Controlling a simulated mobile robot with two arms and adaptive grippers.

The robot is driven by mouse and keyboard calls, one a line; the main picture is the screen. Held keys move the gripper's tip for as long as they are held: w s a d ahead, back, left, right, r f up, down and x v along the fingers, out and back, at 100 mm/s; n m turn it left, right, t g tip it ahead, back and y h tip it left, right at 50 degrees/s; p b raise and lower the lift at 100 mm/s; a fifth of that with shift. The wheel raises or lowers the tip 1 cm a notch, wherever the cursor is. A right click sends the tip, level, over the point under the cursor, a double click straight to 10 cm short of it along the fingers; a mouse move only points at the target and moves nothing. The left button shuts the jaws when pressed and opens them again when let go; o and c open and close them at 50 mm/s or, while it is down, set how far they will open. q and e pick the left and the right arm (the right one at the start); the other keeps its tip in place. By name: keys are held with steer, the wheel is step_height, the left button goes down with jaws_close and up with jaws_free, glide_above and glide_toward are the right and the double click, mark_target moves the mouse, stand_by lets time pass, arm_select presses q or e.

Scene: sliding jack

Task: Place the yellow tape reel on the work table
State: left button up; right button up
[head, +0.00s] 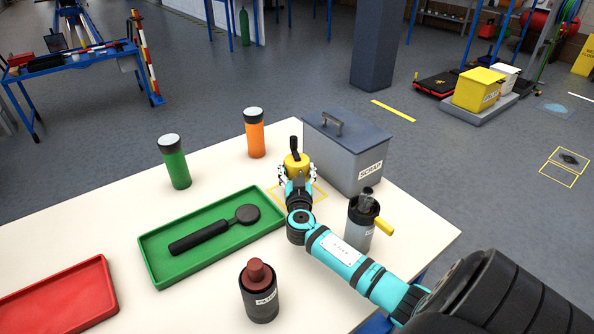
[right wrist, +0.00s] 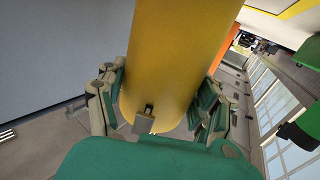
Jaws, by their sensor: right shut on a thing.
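The yellow tape reel (head: 294,168) shows as a yellow cylinder with a black handle on top, in the middle of the head view. My right gripper (head: 297,182) is shut on it, fingers on both sides. In the right wrist view the yellow body (right wrist: 178,60) stands between the fingers (right wrist: 158,105). The reel is over the cream work table (head: 215,140), near a yellow outlined square (head: 318,194) on the top. I cannot tell whether it touches the table. My left gripper is not in view.
A grey scrap box (head: 345,160) stands close right of the reel. A grey canister (head: 357,238) with a yellow-handled tool, a dark canister (head: 260,300), a green tray (head: 165,270), a red tray (head: 60,305), a green bottle (head: 175,165) and an orange bottle (head: 254,137) stand around.

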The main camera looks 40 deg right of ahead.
steer(key=shift+f, duration=0.1)
steer(key=o, duration=1.5)
steer(key=shift+c, duration=0.2)
steer(key=shift+r, duration=0.2)
steer(key=b+v, duration=0.1)
steer(key=v, duration=1)
steer(key=shift+f+b, duration=0.15)
steer(key=shift+b, duration=0.25)
steer(key=shift+s+a, duration=0.35)
steer(key=shift+s, duration=0.1)
